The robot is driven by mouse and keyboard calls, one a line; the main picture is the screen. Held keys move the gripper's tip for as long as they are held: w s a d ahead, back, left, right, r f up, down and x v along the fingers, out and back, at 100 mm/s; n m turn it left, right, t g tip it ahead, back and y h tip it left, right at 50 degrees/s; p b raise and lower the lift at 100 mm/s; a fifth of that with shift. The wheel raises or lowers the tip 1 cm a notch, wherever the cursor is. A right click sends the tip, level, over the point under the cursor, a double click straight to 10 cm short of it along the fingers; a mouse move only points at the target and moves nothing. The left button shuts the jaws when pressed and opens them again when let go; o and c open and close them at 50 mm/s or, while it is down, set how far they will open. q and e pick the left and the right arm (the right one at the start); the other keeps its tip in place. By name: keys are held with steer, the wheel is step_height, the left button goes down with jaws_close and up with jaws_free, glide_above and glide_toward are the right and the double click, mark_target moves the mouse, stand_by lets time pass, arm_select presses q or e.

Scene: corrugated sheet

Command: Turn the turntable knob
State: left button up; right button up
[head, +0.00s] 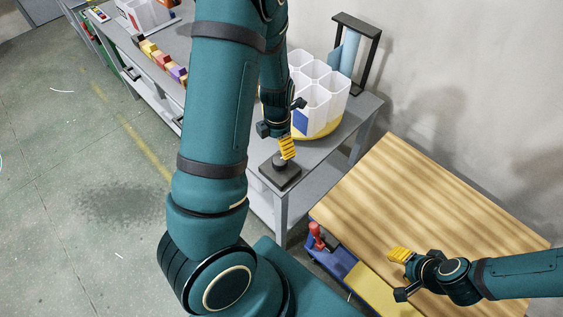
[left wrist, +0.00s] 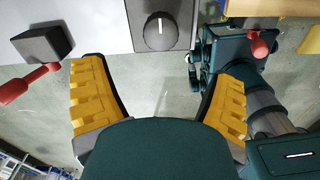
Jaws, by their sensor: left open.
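The turntable (head: 318,132) is a round yellow base with several white hexagonal bins (head: 312,98), on the grey bench. In front of it is a dark box (head: 290,178) with a round black knob (head: 279,163). In the left wrist view the knob (left wrist: 160,33) has a white pointer mark and sits on a grey plate (left wrist: 146,12). My left gripper (head: 286,146) is just above the knob in the head view. The left wrist view shows its yellow fingers (left wrist: 160,78) spread and empty, with the knob beyond the fingertips. My right gripper (head: 400,274) is open and empty above the wooden table.
The wooden table (head: 400,200) is clear on top. A blue bin with a red-handled item (head: 316,236) is beside it. Coloured blocks (head: 163,61) line the bench at the back. In the left wrist view, a black block with a red handle (left wrist: 28,84) is at the left.

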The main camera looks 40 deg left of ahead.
mark_target(279, 160)
arm_select(q)
step_height(279, 160, down, 11)
steer(key=shift+r+b, duration=0.15)
steer(key=shift+b, duration=0.7)
steer(key=shift+w, duration=0.1)
steer(key=c, duration=1.2)
